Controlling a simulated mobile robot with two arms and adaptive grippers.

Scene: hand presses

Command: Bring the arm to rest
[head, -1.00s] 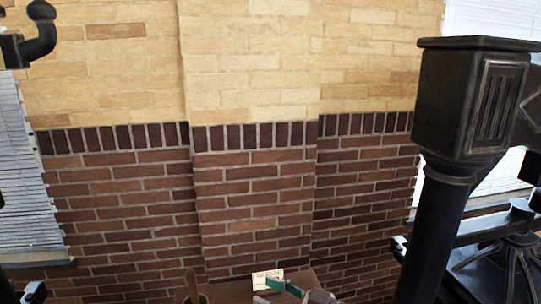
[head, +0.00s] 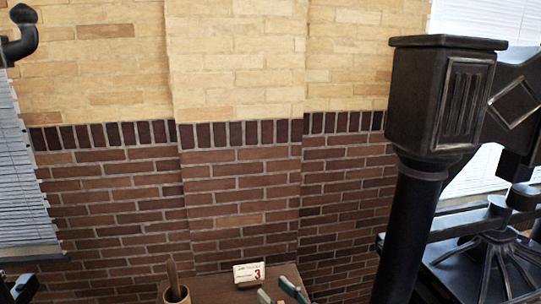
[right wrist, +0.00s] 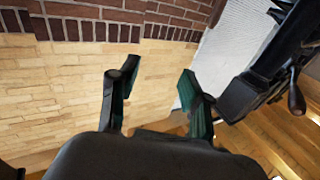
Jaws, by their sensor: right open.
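My right gripper (head: 278,293) shows only at the bottom edge of the head view, as two green-padded fingertips. In the right wrist view its two dark fingers (right wrist: 158,92) stand apart with green inner pads and nothing between them. It is open and empty. The rest of my right arm is out of the head view. My left gripper is not in view.
A black press (head: 440,100) with a thick column stands at the right. Below the head view's middle is a brown surface (head: 215,283) with a white card marked 3 (head: 249,275) and a cup (head: 174,297) holding a wooden handle. A brick wall (head: 240,180) stands behind.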

